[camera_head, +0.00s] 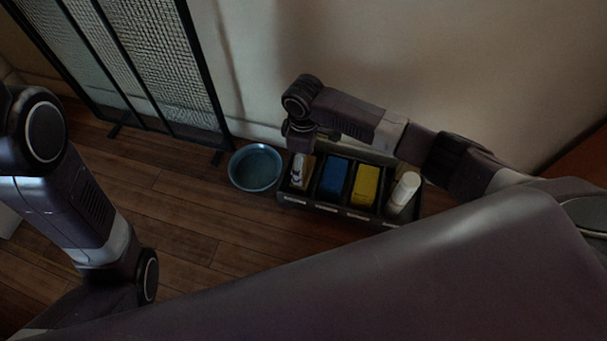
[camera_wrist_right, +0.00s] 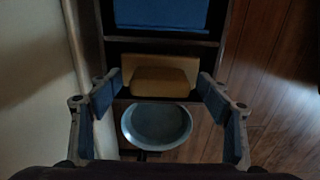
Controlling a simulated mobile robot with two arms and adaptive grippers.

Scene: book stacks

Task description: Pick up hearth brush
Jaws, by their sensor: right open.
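A tan block with a paler back (camera_wrist_right: 160,81), seemingly the hearth brush, sits in the end compartment of a dark divided caddy in the right wrist view. In the head view, a pale upright item (camera_head: 298,172) stands in the caddy's leftmost compartment, partly under my right gripper (camera_head: 301,143). My right gripper (camera_wrist_right: 159,90) is open, its two blue-padded fingers apart on either side of the tan block and not touching it. My left arm is at the left of the head view; its gripper is out of frame.
The dark caddy (camera_head: 340,212) stands on the wood floor by the wall, holding a blue item (camera_head: 333,178), a yellow item (camera_head: 365,185) and a white cylinder (camera_head: 404,192). A blue bowl (camera_head: 255,168) sits left of it. A mesh screen (camera_head: 150,70) stands farther left.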

